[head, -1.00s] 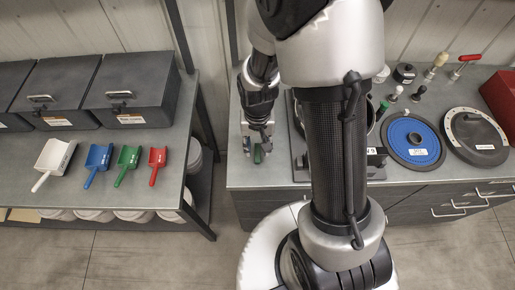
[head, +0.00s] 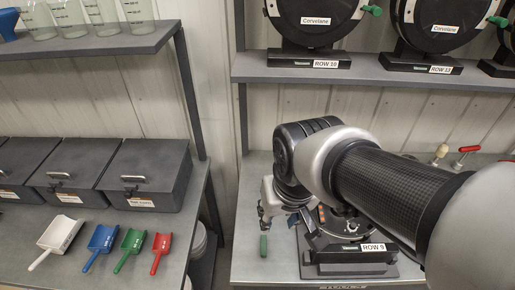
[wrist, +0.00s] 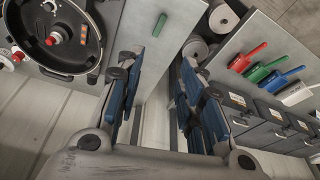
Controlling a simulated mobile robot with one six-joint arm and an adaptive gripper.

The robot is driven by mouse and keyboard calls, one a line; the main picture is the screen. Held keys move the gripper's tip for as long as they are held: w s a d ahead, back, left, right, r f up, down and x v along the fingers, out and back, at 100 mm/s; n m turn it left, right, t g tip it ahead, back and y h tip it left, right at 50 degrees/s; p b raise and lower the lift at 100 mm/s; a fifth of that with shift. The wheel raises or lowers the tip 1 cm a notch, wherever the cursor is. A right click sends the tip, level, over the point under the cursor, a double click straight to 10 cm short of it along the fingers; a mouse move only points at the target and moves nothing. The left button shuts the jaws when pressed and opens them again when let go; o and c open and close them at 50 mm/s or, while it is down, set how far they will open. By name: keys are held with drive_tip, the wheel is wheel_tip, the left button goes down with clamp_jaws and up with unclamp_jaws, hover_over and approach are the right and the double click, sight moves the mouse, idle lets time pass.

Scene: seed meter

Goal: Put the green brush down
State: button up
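The green brush (head: 263,246) is a small green piece on the grey bench top (head: 258,270), left of the ROW 9 unit. In the wrist view the brush (wrist: 160,24) lies by itself on the bench, beyond my fingertips. My gripper (wrist: 160,62) is open, with its two blue-grey fingers wide apart and nothing between them. In the head view my gripper (head: 267,212) shows partly, above and behind the brush and apart from it. My arm hides part of the bench.
The ROW 9 unit (head: 350,258) stands just right of the brush. A shelf with round Corvelane units (head: 316,20) hangs above. On the left table lie white, blue, green and red scoops (head: 160,250) before dark bins (head: 147,170). A gap separates table and bench.

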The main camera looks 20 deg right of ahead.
drive_tip(key=s+r+n+t, duration=0.1)
drive_tip(key=s+r, duration=0.3)
drive_tip(key=s, duration=0.2)
drive_tip(key=shift+s+t, duration=0.2)
drive_tip(key=shift+t, duration=0.1)
drive_tip(key=shift+r, duration=0.1)
wheel_tip(320, 180, down, 5)
drive_tip(key=b, duration=0.5)
